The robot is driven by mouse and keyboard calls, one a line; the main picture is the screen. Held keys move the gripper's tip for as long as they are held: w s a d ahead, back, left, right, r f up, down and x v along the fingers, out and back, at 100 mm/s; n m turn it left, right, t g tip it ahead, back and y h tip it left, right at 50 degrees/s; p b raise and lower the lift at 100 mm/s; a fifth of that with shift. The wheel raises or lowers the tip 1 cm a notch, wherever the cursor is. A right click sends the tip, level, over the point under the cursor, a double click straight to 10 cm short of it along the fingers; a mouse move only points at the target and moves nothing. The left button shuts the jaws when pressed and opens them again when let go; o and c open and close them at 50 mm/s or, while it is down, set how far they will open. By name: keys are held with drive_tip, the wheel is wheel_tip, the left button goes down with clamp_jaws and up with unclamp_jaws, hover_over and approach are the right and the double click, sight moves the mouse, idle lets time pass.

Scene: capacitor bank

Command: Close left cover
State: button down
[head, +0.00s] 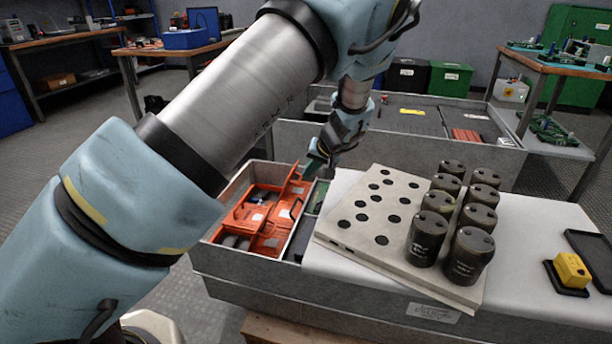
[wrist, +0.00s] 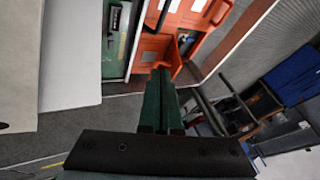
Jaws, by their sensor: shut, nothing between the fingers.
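A grey two-part case (head: 330,295) stands in front of me. Its left compartment is open and holds orange parts (head: 262,228). One orange panel (head: 291,190) stands tilted at the compartment's far right side; I cannot tell whether this is the left cover. My gripper (head: 313,163) is shut and empty, above the compartment's far edge near that panel. In the wrist view the green fingers (wrist: 160,78) lie together, their tips overlapping the orange panel (wrist: 165,52); I cannot tell whether they touch it. A white cover (head: 345,190) spans the case's right part.
A pale board (head: 375,215) with black holes and several dark capacitors (head: 428,238) rests on the white cover. A yellow block (head: 572,270) sits at the right. A second grey case (head: 430,143) stands behind. The floor at the left is partly hidden by my arm.

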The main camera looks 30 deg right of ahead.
drive_tip(key=m+t, duration=0.1)
approach(311, 191)
drive_tip(key=shift+h, duration=0.3)
drive_tip(key=x, duration=0.2)
drive_tip(key=b+x, duration=0.1)
drive_tip(key=x, duration=0.1)
drive_tip(key=d+x, duration=0.1)
drive_tip(key=x, duration=0.1)
drive_tip(key=shift+w+f+b, duration=0.1)
drive_tip(key=shift+w+b, duration=0.3)
drive_tip(key=shift+w+a+r, duration=0.25)
drive_tip(key=shift+w+a, duration=0.15)
drive_tip(key=shift+a, duration=0.05)
drive_tip(key=shift+w+a+r, duration=0.2)
drive_tip(key=shift+w+a, duration=0.2)
drive_tip(key=shift+a, duration=0.05)
drive_tip(key=shift+w+a+r, duration=0.1)
drive_tip(key=shift+w+a, duration=0.3)
drive_tip(key=shift+w, duration=0.05)
drive_tip(key=shift+r, duration=0.1)
